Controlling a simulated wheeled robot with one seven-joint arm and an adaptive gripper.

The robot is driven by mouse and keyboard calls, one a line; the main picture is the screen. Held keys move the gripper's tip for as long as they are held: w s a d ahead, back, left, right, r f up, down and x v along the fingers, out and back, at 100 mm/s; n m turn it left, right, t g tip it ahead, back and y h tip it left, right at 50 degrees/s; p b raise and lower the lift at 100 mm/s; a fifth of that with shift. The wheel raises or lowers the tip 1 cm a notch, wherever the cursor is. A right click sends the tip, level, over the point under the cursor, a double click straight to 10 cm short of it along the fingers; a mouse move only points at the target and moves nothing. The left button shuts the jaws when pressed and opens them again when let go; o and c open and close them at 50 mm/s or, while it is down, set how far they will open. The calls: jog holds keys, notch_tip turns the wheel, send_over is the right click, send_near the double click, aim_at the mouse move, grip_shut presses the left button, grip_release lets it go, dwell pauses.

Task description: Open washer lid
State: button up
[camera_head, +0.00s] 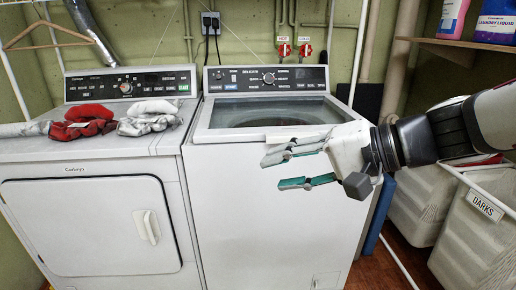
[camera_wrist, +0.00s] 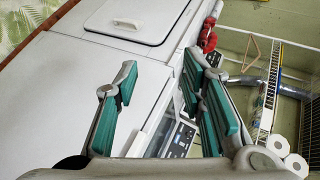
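The washer (camera_head: 270,210) is the white top-loader in the middle of the head view. Its lid (camera_head: 270,113), with a dark glass window in a white frame, lies down and looks closed. A pale strip (camera_head: 297,136) shows at the lid's front edge. My gripper (camera_head: 285,168) reaches in from the right, in front of the washer near that front edge. Its teal-padded fingers are apart with nothing between them. In the wrist view my gripper (camera_wrist: 160,65) is also open and empty. The lid (camera_wrist: 160,130) and control panel (camera_wrist: 180,139) show partly between the fingers.
A dryer (camera_head: 90,215) stands left of the washer, with red and grey knitted items (camera_head: 80,122) on top. Bins (camera_head: 475,235), one labelled DARKS, stand at the right. A shelf (camera_head: 470,48) with detergent bottles is above them. Red valves (camera_head: 285,50) are on the wall.

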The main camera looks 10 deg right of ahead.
jog(key=w+d+f+m+t+h+b, duration=0.2)
jog(key=w+d+f+m+t+b, duration=0.3)
jog(key=w+d, duration=0.35)
jog(key=w+d+f+m+t+h+b, duration=0.25)
jog(key=w+d+f+t+b, duration=0.35)
jog(key=w, duration=0.4)
jog(key=b+x, duration=0.3)
jog(key=x, duration=1)
jog(key=shift+w+m+g+y, duration=0.25)
jog(key=shift+m+g+y, duration=0.1)
jog(key=shift+m+g, duration=0.1)
jog(key=shift+f, duration=0.1)
grip_shut()
